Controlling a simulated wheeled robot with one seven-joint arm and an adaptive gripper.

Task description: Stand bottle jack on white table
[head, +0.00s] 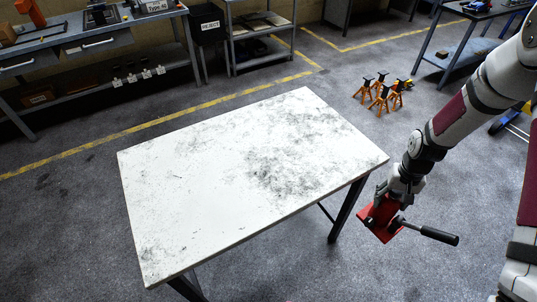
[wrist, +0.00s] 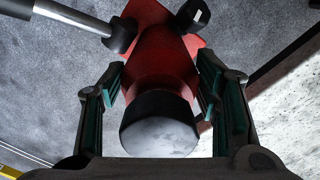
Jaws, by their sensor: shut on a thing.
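The white table (head: 205,165) stands in the middle of the head view, its worn top bare. My gripper (head: 388,200) is to the right of the table, off its right edge. It is shut on the red bottle jack (head: 372,226), which hangs tilted over the floor with its black-gripped handle (head: 438,234) pointing right. In the wrist view the jack's red body (wrist: 165,60) sits between my two fingers, its round dark-sided cap nearest the camera. A strip of the white table (wrist: 285,125) shows at the right there.
Several orange jack stands (head: 382,92) are on the floor beyond the table's far right corner. A workbench (head: 90,40) and a shelf cart (head: 260,40) stand at the back. A blue-framed table (head: 462,42) is at the upper right. The floor around the white table is clear.

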